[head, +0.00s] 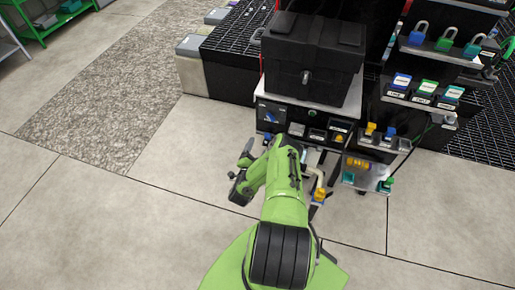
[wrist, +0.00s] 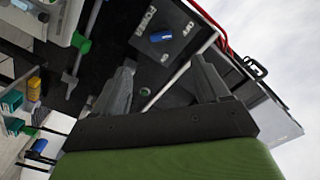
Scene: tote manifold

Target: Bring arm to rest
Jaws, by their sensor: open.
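My green arm reaches forward from the bottom of the head view, and my dark gripper (head: 242,178) is at its end, left of the black equipment stand. In the wrist view my gripper (wrist: 165,72) shows two grey fingers spread apart with nothing between them. Behind the fingers is a black panel with a blue power switch (wrist: 162,37) and a small green button (wrist: 144,92). The gap between the fingers and the panel is hard to judge.
A black tote (head: 312,60) stands on the stand above the control panel (head: 285,117). Padlocks hang on a rack (head: 440,50) at the upper right, with small coloured blocks on shelves below. A green-framed rack (head: 45,30) is at the far left. The floor (head: 110,215) at left is clear.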

